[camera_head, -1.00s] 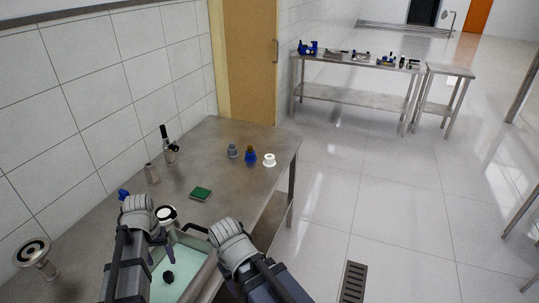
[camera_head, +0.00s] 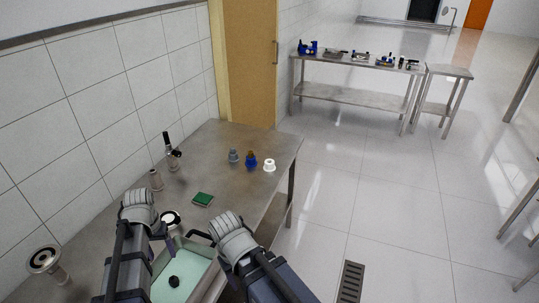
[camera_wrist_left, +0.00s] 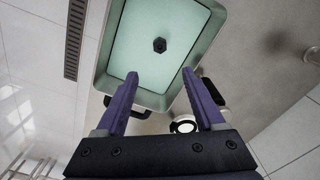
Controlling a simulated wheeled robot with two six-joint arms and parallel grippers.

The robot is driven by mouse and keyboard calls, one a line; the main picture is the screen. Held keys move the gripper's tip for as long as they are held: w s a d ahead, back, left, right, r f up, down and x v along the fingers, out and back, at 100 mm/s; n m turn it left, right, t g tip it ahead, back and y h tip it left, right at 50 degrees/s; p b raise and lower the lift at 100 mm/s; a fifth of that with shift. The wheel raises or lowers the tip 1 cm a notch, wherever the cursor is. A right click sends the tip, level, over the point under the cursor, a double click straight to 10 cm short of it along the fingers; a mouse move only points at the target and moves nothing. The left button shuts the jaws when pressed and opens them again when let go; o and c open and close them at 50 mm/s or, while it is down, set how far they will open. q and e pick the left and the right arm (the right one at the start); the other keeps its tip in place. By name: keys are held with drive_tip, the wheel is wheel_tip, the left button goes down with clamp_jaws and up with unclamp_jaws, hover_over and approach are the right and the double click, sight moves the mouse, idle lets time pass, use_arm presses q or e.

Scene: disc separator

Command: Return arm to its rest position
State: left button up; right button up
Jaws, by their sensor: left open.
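My left arm comes in from the lower left of the head view. Its gripper (camera_head: 170,244) shows only in part there, over the near left side of a tray (camera_head: 213,282) of pale green liquid. In the left wrist view the two purple fingers (camera_wrist_left: 161,76) are apart with nothing between their tips, and point at the tray (camera_wrist_left: 101,62). A small dark nut-like part (camera_wrist_left: 159,45) lies in the liquid, apart from the fingers. My right arm shows at the bottom centre of the head view, but its fingers are not visible.
A green block (camera_head: 203,199), a blue bottle (camera_head: 251,161), a white cap-like part (camera_head: 269,165) and a grey part (camera_head: 234,156) stand on the steel table (camera_head: 225,135). A microscope-like device (camera_head: 172,158) stands by the wall. A round-topped stand (camera_head: 45,259) is at lower left.

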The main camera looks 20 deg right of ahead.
use_arm(q)
drive_tip(key=shift+r, duration=0.4)
use_arm(e)
drive_tip(key=shift+r, duration=0.4)
use_arm(q)
drive_tip(key=s+d+f+m+b, duration=0.1)
drive_tip(key=s+d+f+b, duration=0.3)
drive_tip(key=s, duration=0.3)
drive_tip(key=s+d+f+m+y+b, duration=0.1)
drive_tip(key=s+d+f+b, duration=0.3)
drive_tip(key=s+d, duration=0.2)
drive_tip(key=shift+s+d, duration=0.25)
drive_tip(key=shift+s, duration=0.55)
use_arm(e)
wheel_tip(320, 180, down, 8)
drive_tip(key=shift+f, duration=0.2)
use_arm(q)
drive_tip(key=shift+f, duration=0.1)
